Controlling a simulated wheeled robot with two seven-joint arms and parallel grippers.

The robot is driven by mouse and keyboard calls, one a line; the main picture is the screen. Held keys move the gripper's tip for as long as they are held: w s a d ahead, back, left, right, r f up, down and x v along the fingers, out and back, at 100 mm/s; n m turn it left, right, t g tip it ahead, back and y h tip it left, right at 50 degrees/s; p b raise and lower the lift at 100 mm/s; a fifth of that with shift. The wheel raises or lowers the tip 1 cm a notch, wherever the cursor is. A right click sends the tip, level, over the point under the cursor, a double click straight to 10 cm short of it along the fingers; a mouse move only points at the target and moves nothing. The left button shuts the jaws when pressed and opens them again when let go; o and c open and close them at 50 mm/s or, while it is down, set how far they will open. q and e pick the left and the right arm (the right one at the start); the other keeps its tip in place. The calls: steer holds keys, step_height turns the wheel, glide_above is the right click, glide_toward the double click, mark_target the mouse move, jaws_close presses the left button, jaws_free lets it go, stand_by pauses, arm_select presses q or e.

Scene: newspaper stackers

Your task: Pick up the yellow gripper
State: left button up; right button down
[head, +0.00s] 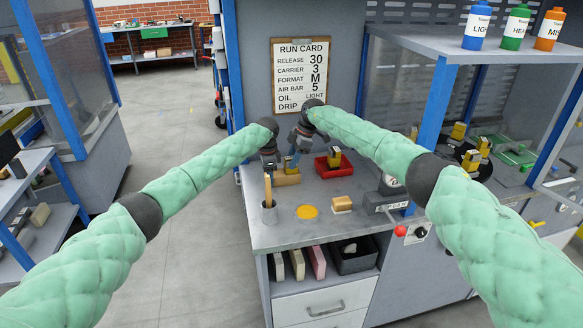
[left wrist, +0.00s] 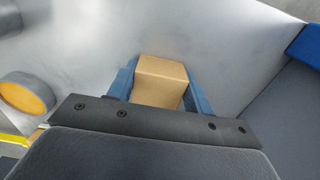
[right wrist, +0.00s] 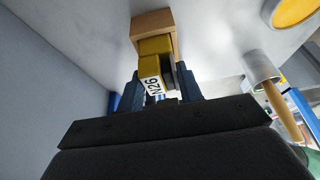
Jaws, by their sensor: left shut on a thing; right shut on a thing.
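A yellow gripper (right wrist: 155,68) with a white N26 label sits between the blue fingers of my right gripper (right wrist: 160,85) in the right wrist view. Its far end is at a tan wooden block (right wrist: 153,23); I cannot tell whether it is still seated there. In the head view, this yellow gripper (head: 290,162) is by the wooden block (head: 287,178) at the back left of the bench, partly hidden by my right gripper (head: 297,147). My left gripper (head: 267,165) is shut on the wooden block, which shows between its fingers in the left wrist view (left wrist: 160,82).
A red tray (head: 322,168) holding another yellow-topped piece stands just right. A grey cup (head: 270,213) with a wooden handle, a yellow disc (head: 307,212) and a tan block (head: 342,204) are nearer the front. The run card (head: 301,75) hangs on the panel behind.

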steer(key=shift+r, duration=0.1)
step_height(320, 180, up, 28)
stand_by(0.4)
arm_select(q)
steer(key=o, duration=1.1)
steer(key=shift+c, duration=0.2)
